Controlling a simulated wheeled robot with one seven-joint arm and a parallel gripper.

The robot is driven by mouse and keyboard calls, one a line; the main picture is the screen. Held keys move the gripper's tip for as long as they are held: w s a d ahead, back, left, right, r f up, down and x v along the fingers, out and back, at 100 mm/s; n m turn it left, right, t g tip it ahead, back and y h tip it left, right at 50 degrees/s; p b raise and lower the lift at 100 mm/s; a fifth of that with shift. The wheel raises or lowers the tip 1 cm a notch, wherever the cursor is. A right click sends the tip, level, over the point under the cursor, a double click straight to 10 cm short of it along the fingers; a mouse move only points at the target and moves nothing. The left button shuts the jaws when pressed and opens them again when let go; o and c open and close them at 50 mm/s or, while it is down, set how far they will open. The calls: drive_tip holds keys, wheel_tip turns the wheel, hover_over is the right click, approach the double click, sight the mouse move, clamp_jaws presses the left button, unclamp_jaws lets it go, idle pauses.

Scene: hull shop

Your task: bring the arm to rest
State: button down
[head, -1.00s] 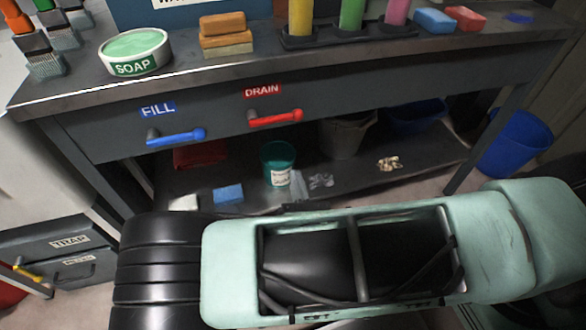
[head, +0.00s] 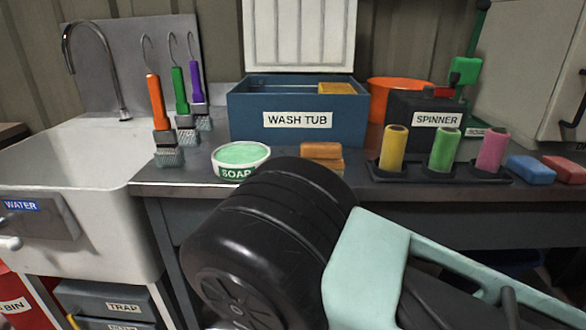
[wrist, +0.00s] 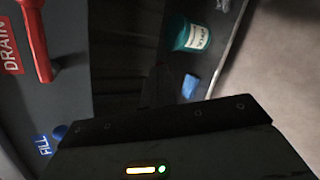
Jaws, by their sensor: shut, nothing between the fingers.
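My arm (head: 375,265), with a black ribbed joint and pale green links, crosses the lower right of the head view in front of the bench. Its far end runs out of that picture. In the wrist view my gripper (wrist: 158,90) shows as a dark body with a lit strip along the bottom edge. Its dark fingers are hard to make out against the shadow; they are shut and hold nothing. The gripper is close to the bench front, with the red DRAIN handle (wrist: 38,45) at upper left and the blue FILL label (wrist: 42,146) at lower left.
The bench top holds a soap dish (head: 240,158), a WASH TUB box (head: 297,112), brushes, sponges and coloured cylinders by the SPINNER (head: 436,118). A sink (head: 75,180) stands left. A teal jar (wrist: 190,35) and blue block (wrist: 190,86) sit on the lower shelf. Bare floor (wrist: 285,85) lies beside it.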

drive_tip(key=s+a+r+m+g+y, duration=0.65)
drive_tip(key=a+r+m+g, duration=0.25)
drive_tip(key=r, duration=0.2)
drive_tip(key=s+d+r+m+g+h, duration=0.3)
drive_tip(key=s+d+r+m+g, duration=0.1)
drive_tip(key=s+d+r, duration=0.75)
wheel_tip(320, 180, up, 17)
drive_tip(key=w+p, duration=0.1)
drive_tip(key=p, duration=1.3)
drive_tip(key=shift+w+f+p, duration=0.15)
drive_tip(key=shift+f+p, duration=0.05)
drive_tip(key=shift+p, duration=0.15)
drive_tip(key=shift+y, duration=0.25)
